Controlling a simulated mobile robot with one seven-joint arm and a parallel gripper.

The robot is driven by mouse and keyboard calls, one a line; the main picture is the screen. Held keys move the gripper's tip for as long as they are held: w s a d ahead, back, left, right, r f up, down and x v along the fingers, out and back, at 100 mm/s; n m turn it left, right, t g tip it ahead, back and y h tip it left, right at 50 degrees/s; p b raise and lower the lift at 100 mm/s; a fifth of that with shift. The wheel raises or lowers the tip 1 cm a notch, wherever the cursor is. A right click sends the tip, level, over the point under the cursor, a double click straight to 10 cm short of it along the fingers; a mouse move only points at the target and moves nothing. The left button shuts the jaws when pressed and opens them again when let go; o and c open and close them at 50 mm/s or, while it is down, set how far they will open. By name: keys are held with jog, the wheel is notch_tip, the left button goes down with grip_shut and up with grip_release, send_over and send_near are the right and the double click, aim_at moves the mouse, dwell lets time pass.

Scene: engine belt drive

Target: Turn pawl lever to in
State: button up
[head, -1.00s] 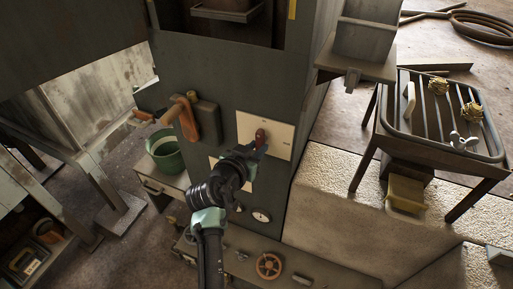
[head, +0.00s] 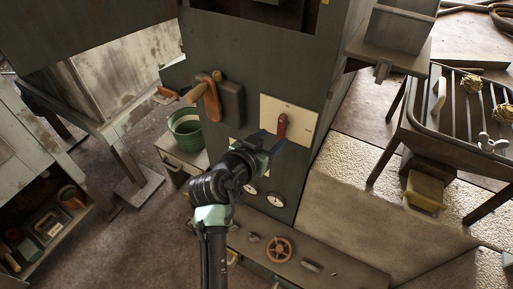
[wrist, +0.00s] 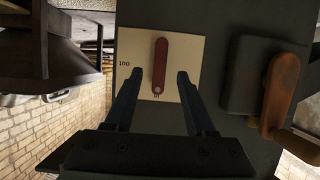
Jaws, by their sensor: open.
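The pawl lever (head: 282,125) is a dark red handle on a cream plate (head: 301,121) on the grey machine front. An upside-down "OUT" label is at the plate's left there. My gripper (wrist: 156,78) is open, one finger on each side of the lever's lower part in that view. Whether the fingers touch it cannot be told. In the head view my gripper (head: 268,142) is just below and left of the lever.
A brown-handled grey fitting (head: 231,102) sticks out left of the plate; it is at the right in the wrist view (wrist: 278,95). A green bucket (head: 186,130) stands farther left. A handwheel (head: 279,250) sits below. A rack table (head: 455,155) stands at the right.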

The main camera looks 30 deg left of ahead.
jog(key=v, duration=0.8)
jog(key=shift+s, duration=0.1)
jog(key=w+d+r+t, duration=0.2)
jog(key=d+r, duration=0.1)
jog(key=r, duration=0.6)
jog(key=w+d+r+t+y, duration=0.1)
jog(key=d+r+t, duration=0.15)
jog(key=r, duration=0.55)
jog(key=w+d+r+t, duration=0.1)
jog(key=w+d+r, duration=0.15)
jog(key=r, duration=0.65)
jog(key=s+d+r+t+p, duration=0.1)
jog(key=s+d+r+t, duration=0.3)
jog(key=r, duration=0.4)
jog(key=s+d+r+t, duration=0.25)
jog(key=s+r, duration=0.35)
jog(key=r, duration=0.3)
jog(key=s+d+r+t+p, duration=0.1)
jog(key=s+d+r+t, duration=0.1)
jog(key=s+d+r, duration=0.45)
notch_tip(320, 180, up, 13)
jog(key=w+a+p, duration=0.2)
jog(key=p, duration=0.9)
jog(key=shift+w+a+h+p, duration=0.2)
jog(key=shift+w+h+p, duration=0.1)
jog(key=shift+f, duration=0.15)
